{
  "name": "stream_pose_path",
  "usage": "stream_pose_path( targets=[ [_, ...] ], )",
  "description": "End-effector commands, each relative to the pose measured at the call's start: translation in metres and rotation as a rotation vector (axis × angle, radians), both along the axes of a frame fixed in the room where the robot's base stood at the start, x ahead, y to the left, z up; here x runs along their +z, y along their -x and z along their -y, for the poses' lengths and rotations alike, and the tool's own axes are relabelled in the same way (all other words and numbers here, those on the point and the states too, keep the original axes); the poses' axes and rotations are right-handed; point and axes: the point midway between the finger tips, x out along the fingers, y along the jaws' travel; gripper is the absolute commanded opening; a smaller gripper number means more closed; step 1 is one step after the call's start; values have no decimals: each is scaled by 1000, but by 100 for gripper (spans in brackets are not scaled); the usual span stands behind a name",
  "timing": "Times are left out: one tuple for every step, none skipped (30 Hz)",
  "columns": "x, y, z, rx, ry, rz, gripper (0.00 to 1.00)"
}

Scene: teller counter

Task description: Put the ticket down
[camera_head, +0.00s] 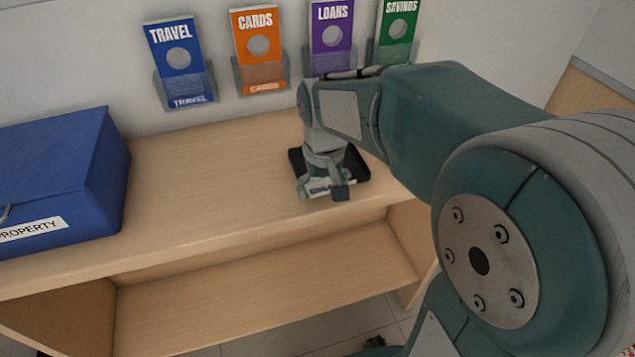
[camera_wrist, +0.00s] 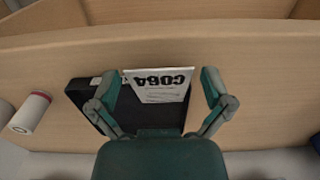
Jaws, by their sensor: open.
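The ticket is a white slip printed C064, upside down in the wrist view (camera_wrist: 160,88). It lies at the black tray (camera_wrist: 80,92), its printed end by the tray's edge on the counter side. My gripper (camera_wrist: 159,82) is open, with one finger on each side of the ticket and a gap visible at both sides. In the head view my gripper (camera_head: 324,190) is low over the black tray (camera_head: 359,167), and only a strip of the ticket shows between the fingers. Whether the ticket rests flat is hard to tell.
A blue box (camera_head: 60,180) labelled PROPERTY stands at the left of the wooden counter (camera_head: 200,170). Leaflet holders (camera_head: 182,85) line the wall behind. A white roll with a red end (camera_wrist: 32,112) lies left of the tray in the wrist view. The counter between box and tray is clear.

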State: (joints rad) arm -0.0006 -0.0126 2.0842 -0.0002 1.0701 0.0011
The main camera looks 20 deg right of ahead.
Motion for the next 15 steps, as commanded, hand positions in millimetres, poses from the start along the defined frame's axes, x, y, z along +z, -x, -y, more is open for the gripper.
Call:
stream_pose_path(
  targets=[
    [-6, 0, 0, 0, 0, -2, 100],
    [-8, 0, 0, 0, 0, -2, 100],
    [-9, 0, 0, 0, 0, -2, 100],
    [-10, 0, 0, 0, 0, -1, 100],
    [-10, 0, 0, 0, 0, 0, 100],
    [-10, 0, 0, 0, 0, 0, 100],
    [-10, 0, 0, 0, 0, 1, 100],
    [-10, 0, 0, 0, 0, 1, 100],
    [-10, 0, 0, 0, 0, 1, 100],
    [-10, 0, 0, 0, 0, 1, 96],
    [-10, 0, 0, 0, 0, 1, 87],
    [-10, 0, 0, 0, 0, 1, 83],
    [-10, 0, 0, 0, 0, 1, 80],
    [-10, 0, 0, 0, 0, 1, 76],
    [-10, 0, 0, 0, 0, 1, 71]
  ],
)
